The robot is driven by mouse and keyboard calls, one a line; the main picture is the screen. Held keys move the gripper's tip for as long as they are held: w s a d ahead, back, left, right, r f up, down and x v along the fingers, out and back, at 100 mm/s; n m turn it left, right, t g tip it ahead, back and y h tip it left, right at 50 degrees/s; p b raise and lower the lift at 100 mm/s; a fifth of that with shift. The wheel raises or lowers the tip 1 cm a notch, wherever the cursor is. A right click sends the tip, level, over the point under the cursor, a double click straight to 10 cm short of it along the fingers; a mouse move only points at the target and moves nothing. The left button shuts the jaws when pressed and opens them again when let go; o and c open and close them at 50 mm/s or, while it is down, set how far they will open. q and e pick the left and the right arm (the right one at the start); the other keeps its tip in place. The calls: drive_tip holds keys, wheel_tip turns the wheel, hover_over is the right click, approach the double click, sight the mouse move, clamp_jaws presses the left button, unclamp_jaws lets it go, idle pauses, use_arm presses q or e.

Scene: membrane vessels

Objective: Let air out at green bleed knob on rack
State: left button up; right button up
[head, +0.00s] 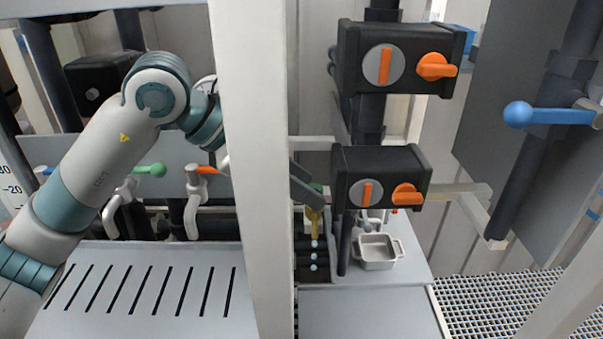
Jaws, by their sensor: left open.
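The green bleed knob (316,188) shows as a small green patch behind the white post's right edge, above a brass-coloured fitting (313,222) on the rack. My left arm reaches in from the left and passes behind the post. My left gripper (306,190) comes out on the post's right side, its dark fingers open right at the green knob. The post hides the gripper's body. The fingers cover part of the knob, and I cannot tell whether they touch it. My right gripper is not in view.
The white post (250,120) stands close in front. Black actuator boxes with orange knobs (385,180) sit just right of the gripper. A small metal tray (376,252) lies below them. Taps with a green lever (150,170) and an orange lever (207,170) stand left, above a slotted shelf (140,315).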

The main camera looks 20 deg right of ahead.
use_arm(q)
drive_tip(key=shift+c, duration=0.4)
clamp_jaws()
drive_tip(key=c, duration=1)
unclamp_jaws()
drive_tip(key=shift+f+b, duration=0.25)
drive_tip(key=shift+b, duration=0.5)
drive_tip(key=c, duration=1)
unclamp_jaws()
drive_tip(key=m+g+b, duration=0.2)
drive_tip(key=b, duration=0.1)
drive_tip(key=shift+w+r+m, duration=0.2)
drive_tip(key=shift+r+m, duration=0.05)
drive_tip(key=shift+m, duration=0.15)
drive_tip(key=c, duration=1)
unclamp_jaws()
drive_tip(key=shift+o, duration=0.4)
unclamp_jaws()
